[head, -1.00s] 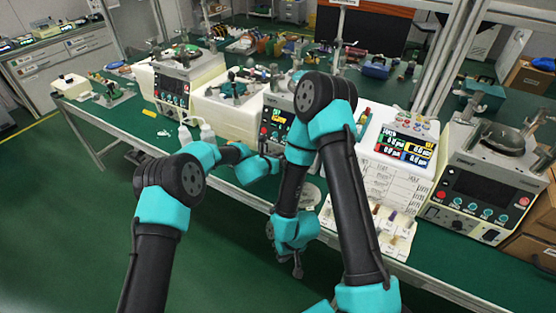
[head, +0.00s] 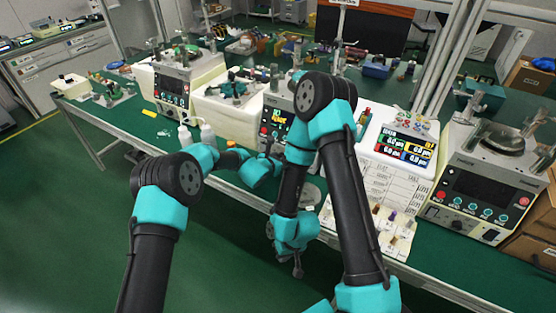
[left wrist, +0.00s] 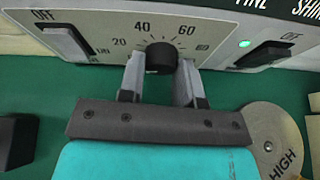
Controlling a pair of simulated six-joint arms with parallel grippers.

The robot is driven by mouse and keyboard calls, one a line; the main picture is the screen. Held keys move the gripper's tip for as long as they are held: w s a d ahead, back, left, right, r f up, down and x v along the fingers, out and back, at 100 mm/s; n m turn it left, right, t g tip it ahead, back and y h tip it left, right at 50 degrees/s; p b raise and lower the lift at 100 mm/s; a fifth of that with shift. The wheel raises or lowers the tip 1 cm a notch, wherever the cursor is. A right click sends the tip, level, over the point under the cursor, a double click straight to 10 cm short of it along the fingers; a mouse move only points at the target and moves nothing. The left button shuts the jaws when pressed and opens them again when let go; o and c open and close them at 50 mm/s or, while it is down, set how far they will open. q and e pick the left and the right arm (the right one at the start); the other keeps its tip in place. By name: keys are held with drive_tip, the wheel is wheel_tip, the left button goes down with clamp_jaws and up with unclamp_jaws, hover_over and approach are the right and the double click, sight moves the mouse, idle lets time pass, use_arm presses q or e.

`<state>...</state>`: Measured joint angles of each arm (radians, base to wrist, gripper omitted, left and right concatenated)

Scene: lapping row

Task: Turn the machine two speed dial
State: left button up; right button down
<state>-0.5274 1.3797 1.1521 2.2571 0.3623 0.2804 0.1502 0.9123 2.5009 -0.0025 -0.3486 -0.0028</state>
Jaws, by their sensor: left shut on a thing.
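In the left wrist view a black dial (left wrist: 160,55) sits on the front panel, under a scale with marks such as 20, 40 and 60. The two grey fingers of my left gripper (left wrist: 161,72) stand on either side of the dial and are shut on it. In the head view machine two (head: 275,119) appears to be the middle unit with a lit screen. My left wrist is in front of it, and my right arm hides part of the machine and the fingers. My right gripper (head: 298,266) hangs low in front of the bench; its jaws are too small to read.
Two switches marked OFF flank the dial, the left switch (left wrist: 66,40) and the right switch (left wrist: 267,55). A round disc marked HIGH (left wrist: 268,140) lies beside my left gripper. White bottles (head: 196,135) stand left of my left wrist. A readout unit (head: 404,147) stands to the right.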

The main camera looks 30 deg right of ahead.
use_arm(q)
drive_tip(key=shift+s+m+t+y, duration=0.1)
drive_tip(key=shift+m+t+y, duration=0.3)
drive_tip(key=shift+m+t, duration=0.5)
drive_tip(key=shift+d+m, duration=0.1)
drive_tip(key=shift+m, duration=0.3)
drive_tip(key=o, duration=0.9)
drive_tip(key=v, duration=1.7)
drive_tip(key=shift+r, duration=0.3)
